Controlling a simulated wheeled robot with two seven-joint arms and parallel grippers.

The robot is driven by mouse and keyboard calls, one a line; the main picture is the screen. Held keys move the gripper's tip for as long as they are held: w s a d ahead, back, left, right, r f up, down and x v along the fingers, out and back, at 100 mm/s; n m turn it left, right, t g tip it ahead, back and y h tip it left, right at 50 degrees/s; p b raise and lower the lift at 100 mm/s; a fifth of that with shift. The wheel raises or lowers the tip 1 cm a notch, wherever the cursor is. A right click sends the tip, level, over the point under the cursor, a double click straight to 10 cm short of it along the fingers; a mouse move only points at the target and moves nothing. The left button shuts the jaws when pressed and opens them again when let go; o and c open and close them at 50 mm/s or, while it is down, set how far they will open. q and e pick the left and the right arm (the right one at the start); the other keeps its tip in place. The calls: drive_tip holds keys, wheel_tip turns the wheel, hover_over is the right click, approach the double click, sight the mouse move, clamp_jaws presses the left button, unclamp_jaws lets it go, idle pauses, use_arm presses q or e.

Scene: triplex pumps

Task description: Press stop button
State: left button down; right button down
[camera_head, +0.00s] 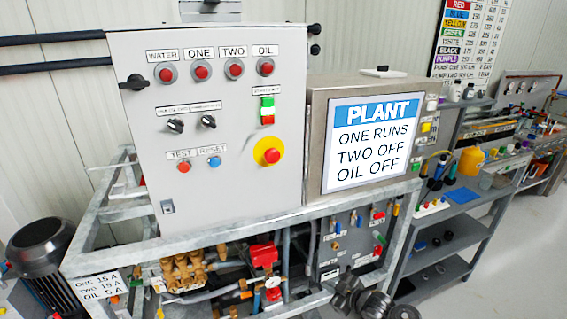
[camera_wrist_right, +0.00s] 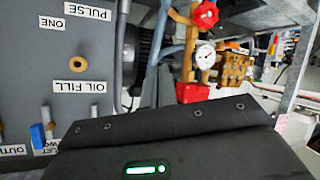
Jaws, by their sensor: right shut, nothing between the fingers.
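The grey control cabinet (camera_head: 215,200) stands upright in the middle of the head view. A small green-over-red push-button pair sits at its upper right, with the red part (camera_head: 267,119) below the green part (camera_head: 267,103); the label above is too small to read surely. Lower down is a large red mushroom button (camera_head: 271,156) on a yellow disc. My right gripper (camera_head: 348,292) is at the bottom of the head view, well below and right of these buttons, shut and empty. In the right wrist view its dark body fills the lower part. My left gripper is not in view.
A screen (camera_head: 372,145) reads ONE RUNS, TWO OFF, OIL OFF. Red lamps (camera_head: 201,72), black knobs (camera_head: 175,126) and TEST and RESET buttons (camera_head: 214,162) share the cabinet face. Below, a metal frame (camera_head: 260,212) holds pipes and a red valve (camera_head: 264,254). Shelves stand right.

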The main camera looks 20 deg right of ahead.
drive_tip(key=w+a+r+n+t+y, duration=0.1)
drive_tip(key=w+r+n+y, duration=0.15)
drive_tip(key=r, duration=0.85)
drive_tip(key=w+r+n+t+y, duration=0.1)
drive_tip(key=w+r+n, duration=0.15)
drive_tip(key=r, duration=0.85)
drive_tip(key=s+a+r+n+y, duration=0.1)
drive_tip(key=s+r+n, duration=0.3)
drive_tip(key=r, duration=0.4)
drive_tip(key=s+a+r+n+y, duration=0.2)
drive_tip(key=s+a+r+n, duration=0.1)
drive_tip(key=r, duration=0.5)
drive_tip(key=s+a+r+n+g+y, duration=0.1)
drive_tip(key=s+a+r+n, duration=0.1)
drive_tip(key=s+r+n, duration=0.3)
wheel_tip(320, 180, up, 3)
drive_tip(key=shift+s+a+r+n, duration=0.15)
drive_tip(key=shift+r+n, duration=0.05)
drive_tip(key=shift+n, duration=0.6)
drive_tip(key=shift+a+y, duration=0.1)
drive_tip(key=shift+y, duration=0.15)
